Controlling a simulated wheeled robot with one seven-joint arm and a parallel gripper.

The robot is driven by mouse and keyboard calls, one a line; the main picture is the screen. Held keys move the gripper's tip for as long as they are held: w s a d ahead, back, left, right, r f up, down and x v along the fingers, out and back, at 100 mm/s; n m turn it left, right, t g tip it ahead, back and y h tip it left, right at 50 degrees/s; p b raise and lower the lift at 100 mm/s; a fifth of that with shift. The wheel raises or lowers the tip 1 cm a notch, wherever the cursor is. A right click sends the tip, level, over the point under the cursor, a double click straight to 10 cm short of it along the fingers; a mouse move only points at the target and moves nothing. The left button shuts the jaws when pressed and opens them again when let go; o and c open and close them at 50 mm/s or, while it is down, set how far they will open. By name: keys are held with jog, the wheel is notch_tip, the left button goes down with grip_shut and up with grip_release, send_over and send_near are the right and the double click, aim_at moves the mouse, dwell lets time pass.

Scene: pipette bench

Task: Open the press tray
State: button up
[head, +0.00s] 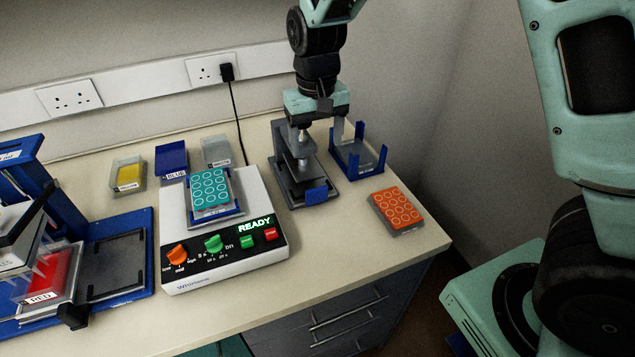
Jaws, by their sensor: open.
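The press (290,185) is a dark grey stand with a flat base and an upright, right of the white machine on the bench. A blue tab (316,194) sticks out at its front low down; it looks like the tray's front, and I cannot tell whether the tray is in or out. My gripper (316,136) points down over the upper part of the press, its fingers apart with nothing held between them. The gripper overlaps the press's top, so whether they touch is unclear.
A blue-posted holder (378,164) stands right of the press, with an orange well plate (397,206) in front of it. A white machine (178,270) showing READY carries a teal plate (209,188). Small trays stand behind it. A blue-framed rack (140,222) is at left.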

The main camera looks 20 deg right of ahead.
aim_at(316, 189)
notch_tip(316, 189, down, 15)
jog(key=p, duration=0.2)
jog(key=shift+p, duration=0.3)
